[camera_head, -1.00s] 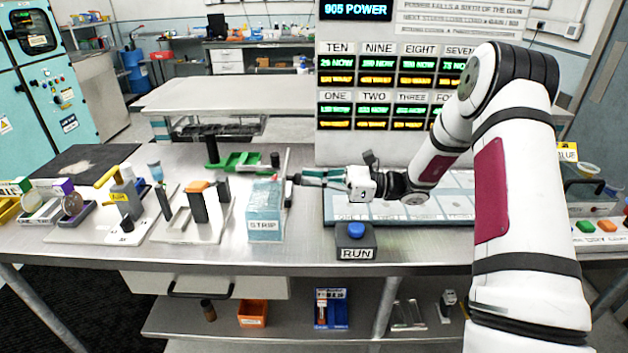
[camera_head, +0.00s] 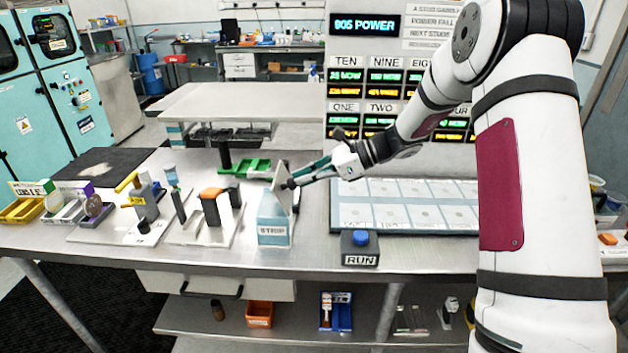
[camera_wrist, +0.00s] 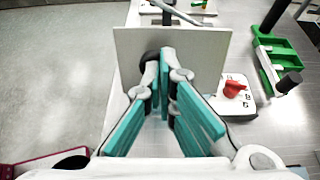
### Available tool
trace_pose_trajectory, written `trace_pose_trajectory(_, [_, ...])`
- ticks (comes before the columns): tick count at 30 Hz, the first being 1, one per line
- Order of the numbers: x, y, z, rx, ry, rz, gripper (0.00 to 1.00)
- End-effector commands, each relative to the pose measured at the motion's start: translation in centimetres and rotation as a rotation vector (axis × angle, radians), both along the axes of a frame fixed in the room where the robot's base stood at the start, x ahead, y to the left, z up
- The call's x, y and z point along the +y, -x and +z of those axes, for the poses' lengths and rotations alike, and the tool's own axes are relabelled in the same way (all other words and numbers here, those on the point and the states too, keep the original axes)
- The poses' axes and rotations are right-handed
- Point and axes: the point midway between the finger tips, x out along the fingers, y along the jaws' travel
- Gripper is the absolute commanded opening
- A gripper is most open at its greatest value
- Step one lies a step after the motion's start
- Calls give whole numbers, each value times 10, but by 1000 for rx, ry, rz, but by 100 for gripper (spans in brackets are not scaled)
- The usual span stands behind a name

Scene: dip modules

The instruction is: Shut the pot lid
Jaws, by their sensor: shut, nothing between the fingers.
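The pot (camera_head: 271,228) is a pale blue box labelled STRIP near the front of the bench. Its lid (camera_head: 281,172) is a thin grey plate standing steeply over it, tilted and not closed down. In the wrist view the lid (camera_wrist: 200,52) fills the space beyond the fingers, with a dark round knob partly hidden behind them. My gripper (camera_head: 289,185) is shut and empty, with its fingertips at the right face of the lid. In the wrist view the gripper (camera_wrist: 165,62) overlaps the plate; I cannot tell whether it touches.
A green tray (camera_head: 258,165) lies behind the pot. A RUN box with a blue button (camera_head: 361,238) stands to the right, before a pale panel board (camera_head: 410,205). A block with an orange top (camera_head: 212,193) stands left of the pot.

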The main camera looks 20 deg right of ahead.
Motion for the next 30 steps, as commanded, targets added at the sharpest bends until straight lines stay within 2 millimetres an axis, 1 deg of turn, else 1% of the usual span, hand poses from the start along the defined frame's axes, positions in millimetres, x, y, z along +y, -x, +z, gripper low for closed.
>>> trace_pose_trajectory(1, [6,0,4,10,44,5,0])
trace_pose_trajectory(3, [11,-3,6,28,109,4,0])
trace_pose_trajectory(14, [39,-12,8,132,433,7,0])
trace_pose_trajectory(22, [60,-19,3,211,674,6,0])
trace_pose_trajectory(30, [74,-24,-6,281,872,4,0])
